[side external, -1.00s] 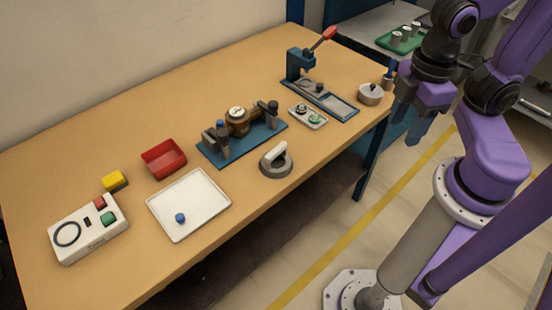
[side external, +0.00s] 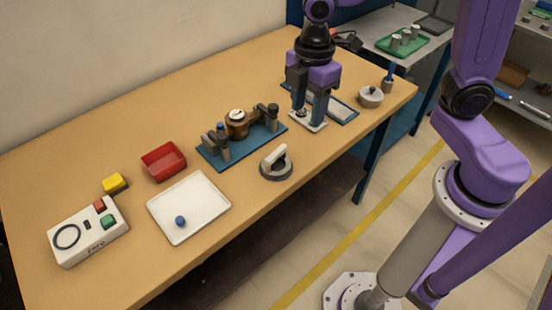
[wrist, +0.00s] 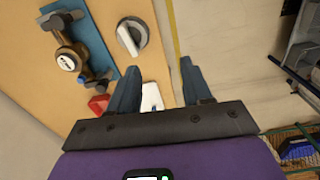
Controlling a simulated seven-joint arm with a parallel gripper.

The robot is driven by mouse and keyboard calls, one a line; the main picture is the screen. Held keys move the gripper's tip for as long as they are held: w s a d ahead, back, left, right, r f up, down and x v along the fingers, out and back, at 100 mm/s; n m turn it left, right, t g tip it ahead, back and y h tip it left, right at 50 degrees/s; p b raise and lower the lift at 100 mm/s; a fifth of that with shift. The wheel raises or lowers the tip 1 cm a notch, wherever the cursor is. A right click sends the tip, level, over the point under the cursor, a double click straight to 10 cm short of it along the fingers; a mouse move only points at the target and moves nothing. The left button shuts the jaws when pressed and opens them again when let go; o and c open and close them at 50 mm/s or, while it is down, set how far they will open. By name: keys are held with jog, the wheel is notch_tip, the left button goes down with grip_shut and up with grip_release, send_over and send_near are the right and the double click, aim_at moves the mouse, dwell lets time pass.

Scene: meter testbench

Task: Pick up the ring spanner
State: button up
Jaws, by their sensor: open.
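I cannot make out a ring spanner for certain in either view. My gripper (side external: 307,112) is open in the side view, pointing down, with its fingers in front of or over a small white tray (side external: 314,127) holding small parts. The fingers hide part of that tray, and its exact height above it is unclear. In the wrist view both fingers of my gripper (wrist: 158,72) are spread apart with nothing held between them.
A brass meter (side external: 236,122) sits on a blue fixture (side external: 219,157). A grey round piece with a white handle (side external: 277,160) stands near the front edge. A red tray (side external: 163,161), white tray (side external: 200,222), control box (side external: 88,231) and grey lidded pot (side external: 370,97) are also on the table.

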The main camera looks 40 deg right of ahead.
jog(key=n, duration=0.2)
send_over(276, 153)
notch_tip(276, 153, down, 2)
notch_tip(276, 153, down, 18)
jog(key=shift+w+d+r, duration=0.1)
jog(key=shift+r, duration=0.05)
dwell(0.4)
grip_shut()
